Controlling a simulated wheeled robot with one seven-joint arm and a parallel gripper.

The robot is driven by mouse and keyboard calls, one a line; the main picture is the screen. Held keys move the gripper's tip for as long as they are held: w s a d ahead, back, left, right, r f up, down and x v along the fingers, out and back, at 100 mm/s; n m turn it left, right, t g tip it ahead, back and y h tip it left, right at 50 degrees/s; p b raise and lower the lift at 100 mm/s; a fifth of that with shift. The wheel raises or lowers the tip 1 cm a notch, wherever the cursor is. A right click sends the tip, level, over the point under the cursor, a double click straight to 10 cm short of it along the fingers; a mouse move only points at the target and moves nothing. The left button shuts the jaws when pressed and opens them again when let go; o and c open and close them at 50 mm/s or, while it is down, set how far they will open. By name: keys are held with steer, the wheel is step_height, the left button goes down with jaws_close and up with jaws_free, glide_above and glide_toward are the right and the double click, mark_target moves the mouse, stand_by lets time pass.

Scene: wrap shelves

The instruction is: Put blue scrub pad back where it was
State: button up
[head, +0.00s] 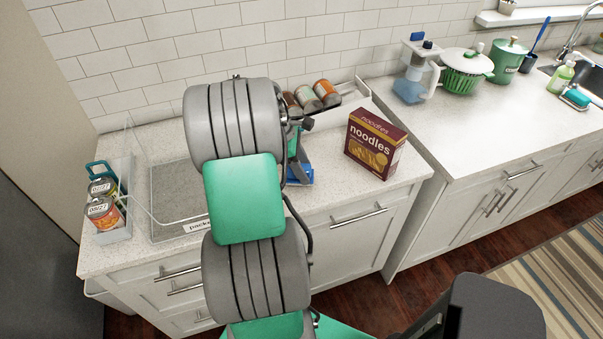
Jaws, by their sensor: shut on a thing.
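My gripper (298,160) shows only in part in the head view, past my arm's right edge and low over the near counter. A flat blue piece, which looks like the blue scrub pad (301,175), is at its lower end, and the gripper is shut on it. My arm hides its left side and most of the fingers. I cannot tell whether the pad touches the counter.
A noodles box (375,144) stands to the gripper's right, and several cans (325,92) lie in a rack behind. A clear-walled tray (170,232) and a can holder (116,236) are left. A green-topped sponge (576,97) lies by the sink (590,82).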

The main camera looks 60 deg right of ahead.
steer(key=shift+f, duration=0.95)
steer(key=shift+f, duration=0.1)
steer(key=o, duration=1.2)
steer(key=p+v, duration=0.1)
steer(key=v, duration=1.1)
